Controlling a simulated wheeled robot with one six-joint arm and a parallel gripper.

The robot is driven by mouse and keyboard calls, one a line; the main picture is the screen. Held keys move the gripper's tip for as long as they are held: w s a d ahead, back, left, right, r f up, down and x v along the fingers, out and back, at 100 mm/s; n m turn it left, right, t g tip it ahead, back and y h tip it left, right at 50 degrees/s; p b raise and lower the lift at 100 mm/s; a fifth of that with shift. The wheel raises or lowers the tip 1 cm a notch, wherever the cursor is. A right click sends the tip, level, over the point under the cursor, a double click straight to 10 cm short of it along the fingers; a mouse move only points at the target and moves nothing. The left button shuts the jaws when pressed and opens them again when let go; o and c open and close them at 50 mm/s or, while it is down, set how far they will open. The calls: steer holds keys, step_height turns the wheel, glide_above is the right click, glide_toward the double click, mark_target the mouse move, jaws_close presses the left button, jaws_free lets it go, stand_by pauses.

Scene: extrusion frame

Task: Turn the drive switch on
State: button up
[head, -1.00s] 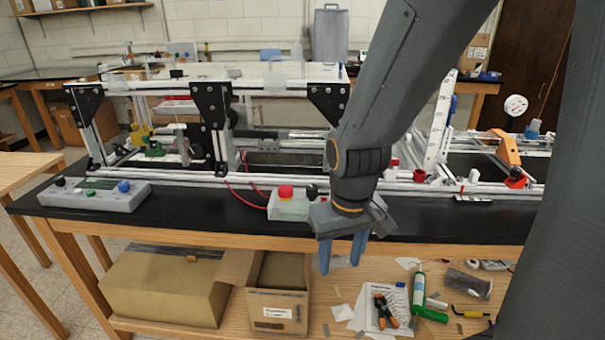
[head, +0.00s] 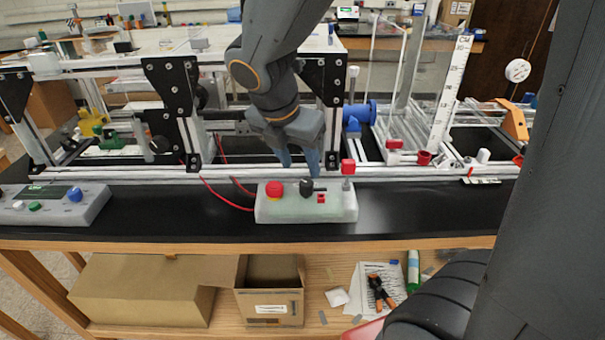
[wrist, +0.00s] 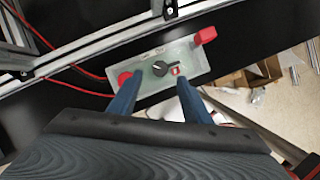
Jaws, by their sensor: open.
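A pale grey-green control box (head: 335,212) sits on the black bench top near its front edge. It carries a red round button (head: 274,189), a black rotary knob (head: 306,187), a small red switch (head: 321,198) and a taller red-topped part (head: 347,167) at its right end. My gripper (head: 300,168) is above and just behind the box, its blue fingers apart and empty. In the wrist view the box (wrist: 196,64) lies ahead of the fingers (wrist: 152,95). The black knob (wrist: 160,68) and small red switch (wrist: 176,71) show between the fingertip directions. I cannot tell which control is the drive switch.
An aluminium extrusion frame (head: 420,170) runs along the bench behind the box, with black corner plates. Red cables (head: 222,197) lead to the box. Another control box (head: 60,205) stands at the left. Cardboard boxes (head: 140,290) lie below.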

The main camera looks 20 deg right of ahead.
mark_target(306, 183)
steer(key=x, duration=0.7)
steer(key=shift+s, duration=0.1)
steer(key=shift+r, duration=0.1)
steer(key=shift+c, duration=0.4)
steer(key=c, duration=1)
steer(key=shift+o, duration=0.2)
